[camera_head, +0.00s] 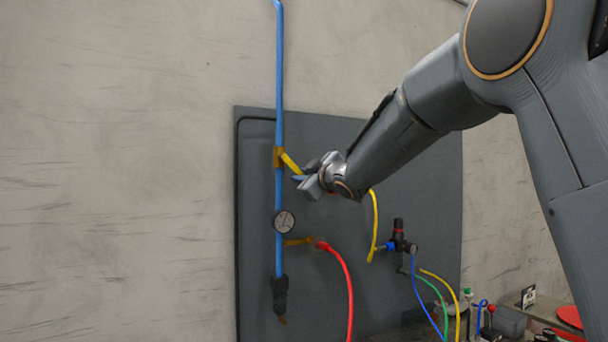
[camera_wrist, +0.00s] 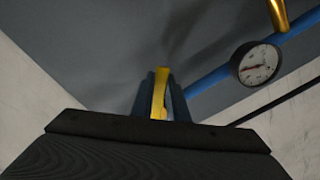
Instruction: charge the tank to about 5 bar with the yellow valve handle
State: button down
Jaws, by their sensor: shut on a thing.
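The yellow valve handle (camera_head: 291,163) sticks out down and to the right from a brass valve body (camera_head: 279,157) on the vertical blue pipe (camera_head: 279,110). My gripper (camera_head: 304,175) is at the handle's free end. In the wrist view the yellow handle (camera_wrist: 159,95) lies between the two blue-grey fingers of my gripper (camera_wrist: 160,98), which are shut on it. A round white-faced gauge (camera_head: 284,222) sits on the pipe below the valve. No tank can be made out.
A dark grey panel (camera_head: 375,280) stands behind the pipe. A red hose (camera_head: 346,275) hangs from a lower brass fitting (camera_head: 298,241). A black regulator (camera_head: 398,240) with yellow, blue and green hoses is at the right. A cluttered bench fills the lower right corner.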

dwell(0.4)
jog(key=c, duration=1.7)
grip_release()
jog(key=shift+b+v, duration=1.25)
jog(key=shift+v, duration=2.6)
